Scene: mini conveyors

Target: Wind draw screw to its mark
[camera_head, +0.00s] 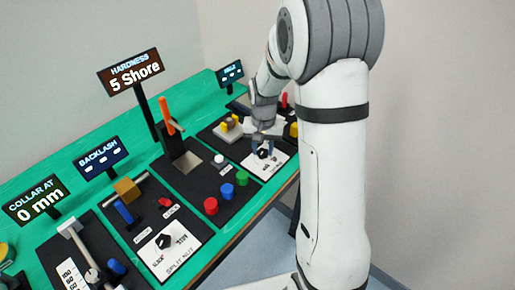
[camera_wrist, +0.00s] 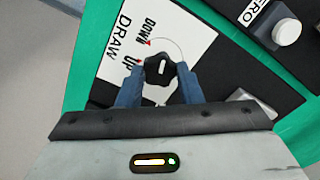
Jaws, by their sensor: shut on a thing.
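The draw knob (camera_wrist: 157,72) is black with a white pointer line. It stands on a white plate (camera_wrist: 112,30) printed DRAW, UP and DOWN, with small red marks by the words and a thin arc. My gripper (camera_wrist: 160,76) has its two blue fingers shut on the knob, one on either side. In the head view, my gripper (camera_head: 263,147) is at the same white plate (camera_head: 276,166) near the front edge of the green bench. My arm hides part of the station behind it. The knob's exact pointer setting against the marks is hard to tell.
A white button (camera_wrist: 286,32) labelled ZERO is right of the plate. In the head view, the HARDNESS display (camera_head: 134,73) reads 5 Shore. The small back display (camera_head: 230,74) shows dashes. Red (camera_head: 211,205), blue (camera_head: 227,191) and green (camera_head: 242,178) buttons line the neighbouring panel.

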